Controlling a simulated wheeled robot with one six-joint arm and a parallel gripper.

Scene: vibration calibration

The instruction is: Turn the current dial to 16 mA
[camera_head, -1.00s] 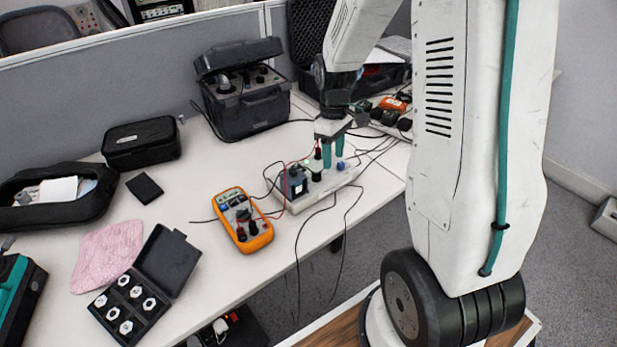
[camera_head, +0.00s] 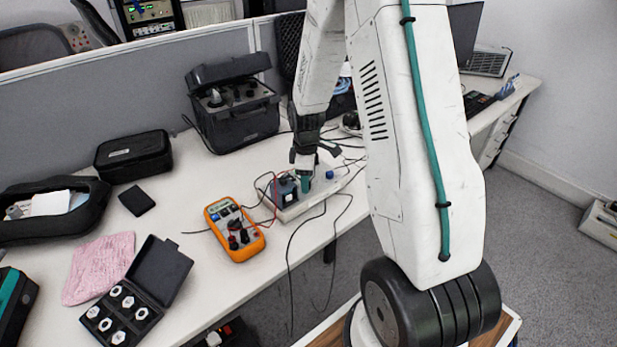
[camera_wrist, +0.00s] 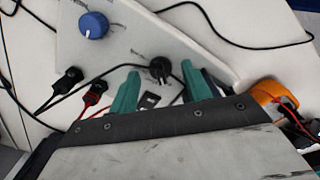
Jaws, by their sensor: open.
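A pale instrument box (camera_head: 293,212) lies on the desk; its sloping top fills much of the wrist view (camera_wrist: 125,48). It carries a blue knob (camera_wrist: 92,24) and a small black knob (camera_wrist: 160,68). The blue knob also shows in the head view (camera_head: 330,174). I cannot tell which is the current dial; no scale or mA marking is readable. My gripper (camera_wrist: 160,70) is open, its teal fingers either side of the black knob in the wrist view; contact is not clear. In the head view my gripper (camera_head: 304,184) is over the box.
Red and black leads run from the box, some to an orange multimeter (camera_head: 234,229). A black case of hex pieces (camera_head: 163,270) and a pink cloth (camera_head: 98,268) lie further left.

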